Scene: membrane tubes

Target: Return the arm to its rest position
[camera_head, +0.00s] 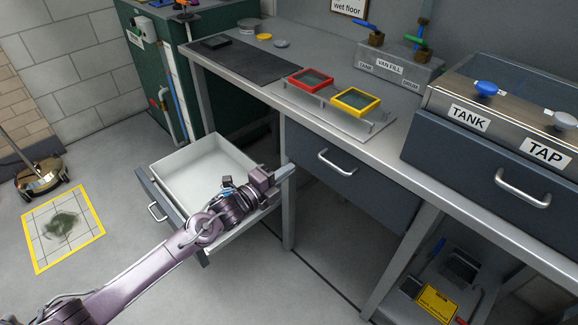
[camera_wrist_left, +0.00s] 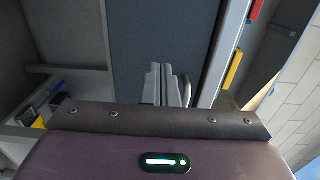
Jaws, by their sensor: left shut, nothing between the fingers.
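My left arm (camera_head: 150,262) comes in from the lower left in the head view. Its gripper (camera_head: 286,171) is shut and empty, beside the bench leg and just left of the closed grey drawer (camera_head: 335,172). The open drawer (camera_head: 205,160) with a white inside lies below and left of the gripper, partly hidden by the wrist. In the left wrist view, the shut fingers (camera_wrist_left: 168,84) point toward a dark grey panel (camera_wrist_left: 165,30), with a handle next to them. I cannot tell whether the fingertips touch anything. My right gripper is not in view.
The grey bench (camera_head: 240,60) holds a red frame (camera_head: 310,79) and a yellow frame (camera_head: 357,101) on a rack. A lower shelf with a yellow sign (camera_head: 437,302) is at the bottom right. Floor below the arm is clear.

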